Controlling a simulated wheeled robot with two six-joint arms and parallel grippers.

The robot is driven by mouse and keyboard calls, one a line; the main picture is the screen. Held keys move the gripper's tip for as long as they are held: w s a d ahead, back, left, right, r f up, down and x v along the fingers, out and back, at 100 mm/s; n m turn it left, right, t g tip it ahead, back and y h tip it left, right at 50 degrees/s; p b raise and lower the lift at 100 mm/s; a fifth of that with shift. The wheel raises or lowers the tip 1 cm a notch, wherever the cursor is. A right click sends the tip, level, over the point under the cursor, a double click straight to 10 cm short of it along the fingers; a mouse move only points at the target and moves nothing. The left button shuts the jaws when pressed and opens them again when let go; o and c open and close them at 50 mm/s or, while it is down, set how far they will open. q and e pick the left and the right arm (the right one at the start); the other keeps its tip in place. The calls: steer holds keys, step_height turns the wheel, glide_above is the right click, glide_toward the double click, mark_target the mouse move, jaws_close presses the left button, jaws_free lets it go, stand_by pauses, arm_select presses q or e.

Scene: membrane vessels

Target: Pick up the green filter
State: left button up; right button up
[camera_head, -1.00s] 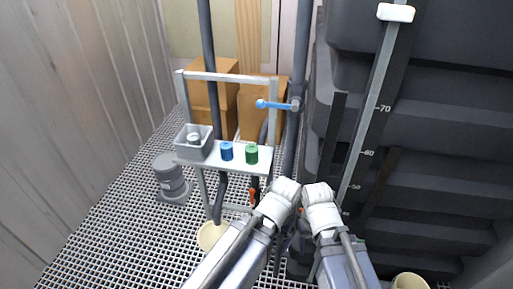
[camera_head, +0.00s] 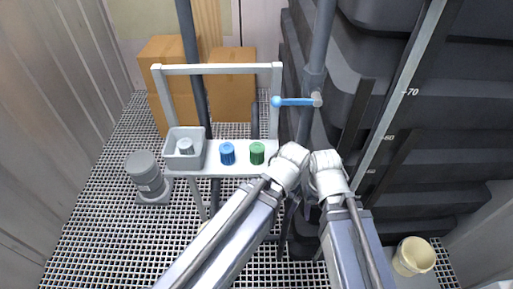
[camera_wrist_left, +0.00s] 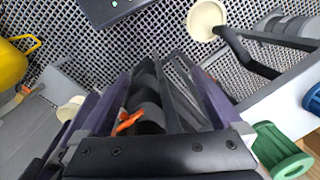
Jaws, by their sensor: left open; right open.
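The green filter (camera_head: 257,153), a short cylinder, stands upright on the white shelf (camera_head: 213,170) at its right end. In the left wrist view the green filter (camera_wrist_left: 281,150) lies at the lower right, with a hole in its end, outside the jaws. My left gripper (camera_wrist_left: 165,75) is open, with no filter between its fingers. In the head view its arm hides it. My right gripper (camera_head: 292,213) is open, low between the two forearms, to the right of the shelf and mostly hidden.
A blue filter (camera_head: 227,154) and a grey bin (camera_head: 171,150) holding a grey part stand left of the green filter. A blue-handled valve (camera_head: 296,101) on a pipe and dark tanks (camera_head: 420,120) are close on the right. A grey canister (camera_head: 145,173) stands on the floor grating.

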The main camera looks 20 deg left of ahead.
arm_select(q)
step_height(320, 180, up, 13)
steer(key=n+h+p, duration=0.1)
steer(key=n+p, duration=0.8)
steer(key=p, duration=0.4)
glide_above(257, 147)
steer(key=shift+s+d, duration=0.15)
steer(key=shift+s, duration=0.1)
steer(key=shift+w+n, duration=0.25)
steer(key=shift+n, duration=0.05)
step_height(257, 147, down, 8)
steer(key=b, duration=0.8)
steer(key=shift+r, duration=0.1)
steer(key=shift+c, duration=0.2)
steer(key=c, duration=1.4)
steer(key=shift+r+p, duration=0.15)
steer(key=shift+p, duration=0.15)
